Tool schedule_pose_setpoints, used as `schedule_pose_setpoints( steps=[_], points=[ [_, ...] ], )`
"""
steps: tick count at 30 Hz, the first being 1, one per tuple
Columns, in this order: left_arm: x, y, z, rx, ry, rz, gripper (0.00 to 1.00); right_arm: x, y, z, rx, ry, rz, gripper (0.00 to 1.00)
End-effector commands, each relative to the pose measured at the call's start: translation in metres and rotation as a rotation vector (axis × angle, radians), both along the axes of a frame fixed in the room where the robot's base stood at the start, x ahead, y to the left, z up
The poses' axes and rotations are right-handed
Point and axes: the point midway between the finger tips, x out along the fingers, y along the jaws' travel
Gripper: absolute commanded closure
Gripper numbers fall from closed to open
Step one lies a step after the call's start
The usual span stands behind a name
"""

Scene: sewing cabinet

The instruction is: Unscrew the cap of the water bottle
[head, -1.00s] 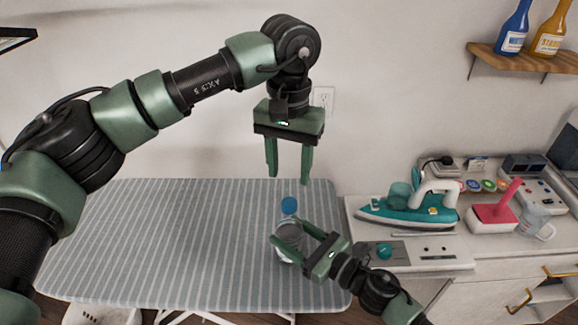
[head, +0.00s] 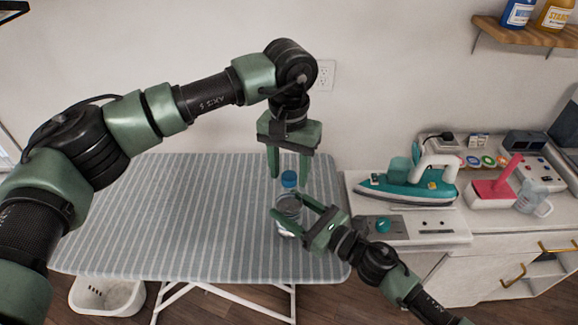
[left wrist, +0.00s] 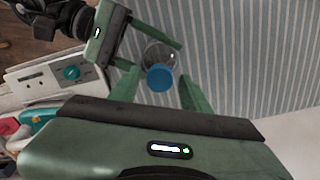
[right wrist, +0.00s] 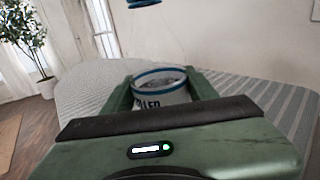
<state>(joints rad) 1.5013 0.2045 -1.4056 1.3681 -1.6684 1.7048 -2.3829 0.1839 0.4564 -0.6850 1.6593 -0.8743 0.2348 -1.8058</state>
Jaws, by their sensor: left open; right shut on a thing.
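The water bottle (head: 288,213) is clear and stands upright near the right end of the striped ironing board, with a blue cap (head: 289,179) on top. My right gripper (head: 289,212) is shut around the bottle's body; the right wrist view shows the bottle's label (right wrist: 160,98) between its fingers. My left gripper (head: 289,176) points straight down from above, open, with its fingertips at about the height of the cap. In the left wrist view the blue cap (left wrist: 160,77) lies between the two open fingers, with gaps on both sides.
The ironing board (head: 150,215) is otherwise bare. To its right a counter holds a teal iron (head: 408,185), a red-pink object (head: 495,190) and a clear measuring jug (head: 533,197). A white basket (head: 107,294) is on the floor below the board.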

Motion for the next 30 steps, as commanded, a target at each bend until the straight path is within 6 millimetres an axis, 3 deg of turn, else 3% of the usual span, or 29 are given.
schedule_pose_setpoints(
  steps=[1, 5, 6, 12, 16, 30],
  points=[
    [0.0001, 0.0002, 0.0002, 0.000, 0.000, 0.000, 0.59, 0.0002, -0.0001, 0.0001, -0.001, -0.001, 0.000, 1.00],
    [0.0002, 0.0002, 0.0003, 0.000, 0.000, 0.001, 0.95, 0.0002, -0.0001, 0.0001, -0.001, -0.001, 0.000, 1.00],
    [0.0002, 0.0003, 0.0004, 0.000, 0.000, 0.001, 1.00, 0.0002, -0.0002, 0.0001, -0.001, -0.001, 0.000, 1.00],
    [0.0005, 0.0006, 0.0005, 0.001, 0.000, 0.020, 1.00, 0.0002, -0.0002, 0.0001, 0.000, 0.000, 0.000, 1.00],
    [0.0006, 0.0007, 0.0009, 0.001, -0.001, 0.175, 1.00, 0.0002, -0.0002, 0.0002, 0.000, 0.000, -0.001, 1.00],
    [-0.0001, 0.0007, 0.0016, 0.001, -0.001, 1.284, 1.00, 0.0002, -0.0003, 0.0001, 0.000, 0.000, -0.001, 1.00]
  ],
)
